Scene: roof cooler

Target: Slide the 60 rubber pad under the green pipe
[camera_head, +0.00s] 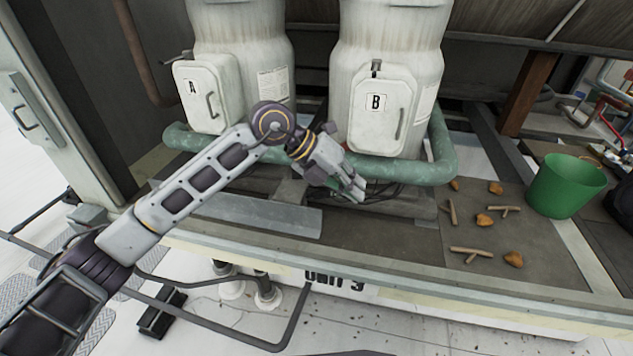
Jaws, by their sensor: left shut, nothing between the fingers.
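The green pipe (405,171) runs across in front of the two white tanks and bends back at both ends. My left gripper (357,190) is shut and empty. It is just below and in front of the pipe's middle, under the tank marked B; I cannot tell whether it touches anything. Dark cables or thin dark pieces lie just right of its fingertips. No pad marked 60 can be made out; the arm and gripper hide part of the space under the pipe. My right gripper is not in view.
Tank A (240,60) and tank B (388,70) stand behind the pipe. A flat metal strip (250,214) lies along the front ledge. A green bucket (566,186) stands at the right. Several sticks and brown lumps lie left of the bucket.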

